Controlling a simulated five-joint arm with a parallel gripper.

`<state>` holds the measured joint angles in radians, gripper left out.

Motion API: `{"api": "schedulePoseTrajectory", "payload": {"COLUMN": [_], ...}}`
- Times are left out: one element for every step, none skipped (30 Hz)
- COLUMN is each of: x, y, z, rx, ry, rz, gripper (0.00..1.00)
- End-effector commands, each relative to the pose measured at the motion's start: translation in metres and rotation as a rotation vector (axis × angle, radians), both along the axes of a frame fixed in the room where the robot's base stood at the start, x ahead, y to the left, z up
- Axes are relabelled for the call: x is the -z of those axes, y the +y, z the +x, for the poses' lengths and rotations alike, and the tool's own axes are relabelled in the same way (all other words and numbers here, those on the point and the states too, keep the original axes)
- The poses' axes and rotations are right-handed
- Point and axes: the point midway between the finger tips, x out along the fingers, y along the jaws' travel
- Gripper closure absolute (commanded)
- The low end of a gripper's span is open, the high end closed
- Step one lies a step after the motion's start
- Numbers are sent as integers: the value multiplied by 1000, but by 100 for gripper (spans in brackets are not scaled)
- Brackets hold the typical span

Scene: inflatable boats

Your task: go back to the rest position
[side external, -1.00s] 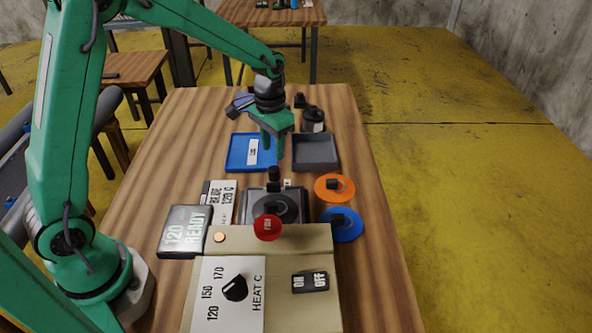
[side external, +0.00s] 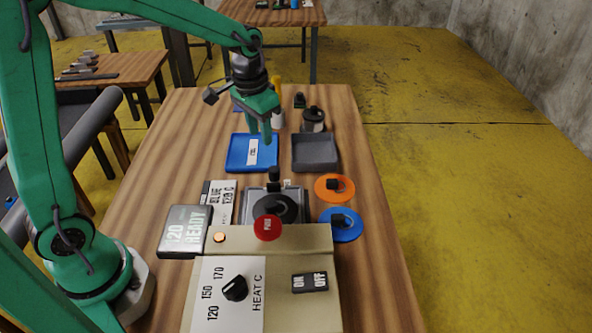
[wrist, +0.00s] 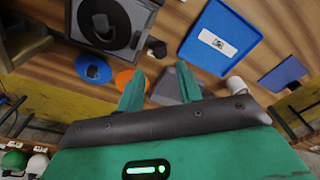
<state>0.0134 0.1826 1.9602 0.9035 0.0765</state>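My green gripper (side external: 264,134) is above the work table, over the far part of the blue tray (side external: 231,160) as seen in the side view. In the wrist view the two fingers of my gripper (wrist: 160,84) stand apart with a gap between them, and nothing is held. The blue tray also shows in the wrist view (wrist: 225,22), with a white label in it. My arm reaches in from the left, raised clear of the table objects.
A beige heater box (side external: 270,262) with a dial, switch and red knob (side external: 267,228) stands in front. A grey tray (side external: 316,152) and dark canister (side external: 313,118) stand farther back.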

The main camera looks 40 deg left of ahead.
Motion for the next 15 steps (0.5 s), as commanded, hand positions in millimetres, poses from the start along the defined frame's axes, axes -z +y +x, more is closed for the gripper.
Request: {"api": "schedulePoseTrajectory", "payload": {"x": [-10,-16,-22,-26,-30,-36,-40,-44,-48,-52,-55,-59,-63,-65,-69], "y": [1,1,1,1,1,1,2,2,2,2,2,3,3,3,3], "z": [-8,-12,-18,-22,-27,-32,-37,-41,-48,-52,-57,-63,-68,-73,-79], "rx": [-4,-6,-9,-11,-13,-16,-19,-21,-24,-26,-29,-31,-33,-35,-38], "ry": [-20,-31,-43,-53,-62,-75,-85,-95,-107,-117,-126,-140,-149,-159,-172], "rz": [0,-1,-2,-2,-2,-2,-3,-4,-4,-5,-5,-6,-7,-7,-8], "gripper": [64,64,64,64,64,64,64,64,64,64,64,64,64,64,64]}}
